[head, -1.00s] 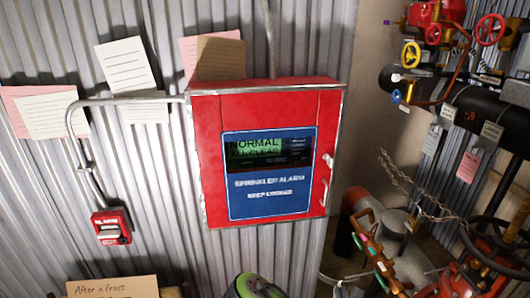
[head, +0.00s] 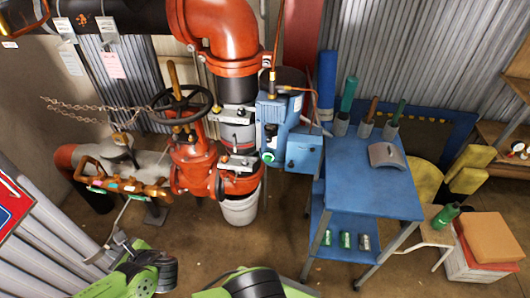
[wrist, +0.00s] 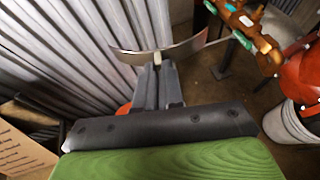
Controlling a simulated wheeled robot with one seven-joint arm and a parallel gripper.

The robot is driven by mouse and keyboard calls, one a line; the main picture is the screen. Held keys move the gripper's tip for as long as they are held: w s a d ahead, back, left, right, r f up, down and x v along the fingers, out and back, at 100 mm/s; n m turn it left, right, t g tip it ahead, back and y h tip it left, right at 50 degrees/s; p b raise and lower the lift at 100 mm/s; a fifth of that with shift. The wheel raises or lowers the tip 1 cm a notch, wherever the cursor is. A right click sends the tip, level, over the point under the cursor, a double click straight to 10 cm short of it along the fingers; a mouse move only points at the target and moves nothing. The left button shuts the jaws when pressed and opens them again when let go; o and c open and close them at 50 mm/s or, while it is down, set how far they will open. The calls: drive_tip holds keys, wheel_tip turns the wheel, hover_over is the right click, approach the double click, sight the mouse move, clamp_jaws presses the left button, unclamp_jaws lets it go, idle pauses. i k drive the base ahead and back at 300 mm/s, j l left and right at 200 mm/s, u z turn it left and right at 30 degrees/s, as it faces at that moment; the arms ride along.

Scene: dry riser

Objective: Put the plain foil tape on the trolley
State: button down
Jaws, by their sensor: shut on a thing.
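My gripper (wrist: 158,68) is shut on a thin, curved silver band, which I take to be the plain foil tape (wrist: 187,50). No marking shows on the band, and its middle is partly hidden by the fingers. In the head view my gripper (head: 118,243) is low at the left, beside the corrugated wall; the tape is hard to make out there. The blue trolley (head: 358,190) stands right of centre, well apart from my gripper. Its top holds a grey curved piece (head: 387,156) and several cups with handles along the back.
Red pipework with a black handwheel (head: 181,105) and a white bucket (head: 240,208) stand between my gripper and the trolley. Several small cans (head: 346,240) sit on the trolley's lower shelf. The front of the trolley's top is clear. A stool and boxes stand at the right.

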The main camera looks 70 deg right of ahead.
sight(396, 195)
drive_tip(key=k+z, duration=0.25)
drive_tip(key=z, duration=0.15)
drive_tip(key=k+l+z, duration=0.2)
drive_tip(key=z, duration=0.15)
drive_tip(key=k+l+z, duration=0.25)
drive_tip(key=z, duration=0.15)
drive_tip(key=k+l+z, duration=0.35)
drive_tip(key=i+j, duration=0.05)
drive_tip(key=i, duration=0.05)
